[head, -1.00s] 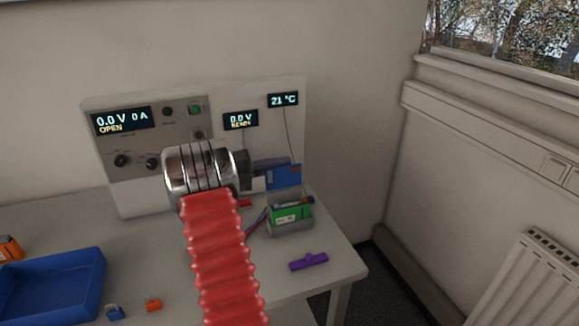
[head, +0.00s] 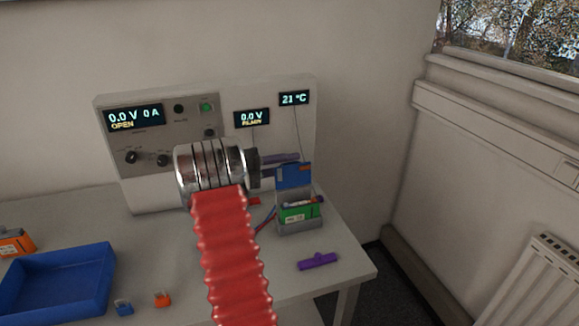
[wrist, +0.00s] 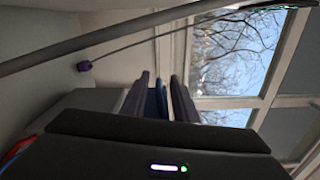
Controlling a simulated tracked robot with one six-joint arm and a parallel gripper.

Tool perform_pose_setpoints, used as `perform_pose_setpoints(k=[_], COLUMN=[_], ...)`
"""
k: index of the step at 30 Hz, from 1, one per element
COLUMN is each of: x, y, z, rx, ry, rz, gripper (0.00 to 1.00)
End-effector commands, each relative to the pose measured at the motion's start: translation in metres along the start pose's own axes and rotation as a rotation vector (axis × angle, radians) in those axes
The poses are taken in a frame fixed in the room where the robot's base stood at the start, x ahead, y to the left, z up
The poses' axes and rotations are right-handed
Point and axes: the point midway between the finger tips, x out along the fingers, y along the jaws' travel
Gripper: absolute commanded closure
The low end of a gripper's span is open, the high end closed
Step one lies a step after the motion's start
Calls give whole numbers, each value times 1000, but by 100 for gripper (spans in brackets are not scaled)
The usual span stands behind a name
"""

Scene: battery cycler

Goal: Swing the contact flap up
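The blue contact flap (head: 293,175) stands raised above the grey cell holder (head: 299,226), its broad face toward the head camera. A green cell (head: 299,212) lies in the holder below it. My gripper (head: 297,157) reaches in from the left, with its purple-grey fingers at the flap's top edge. In the wrist view the two fingers (wrist: 160,98) stand apart, with a blue strip, seemingly the flap (wrist: 157,100), between them. Whether they touch the flap is unclear.
The cycler panel (head: 166,182) with displays stands behind. A purple piece (head: 318,261) lies at the table's front right. A blue tray (head: 58,281), an orange block (head: 14,242) and two small clips are left. Thin leads run beside the holder.

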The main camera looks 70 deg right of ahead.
Motion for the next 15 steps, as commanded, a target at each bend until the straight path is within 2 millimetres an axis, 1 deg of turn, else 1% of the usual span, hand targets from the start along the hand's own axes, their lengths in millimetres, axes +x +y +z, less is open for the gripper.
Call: perform_pose_setpoints(k=[5,9,15], x=[0,0,0], y=[-21,-46,-76], z=[3,8,12], rx=[5,7,3], ry=[0,-1,-1], rz=[0,-1,0], gripper=[74,74,74])
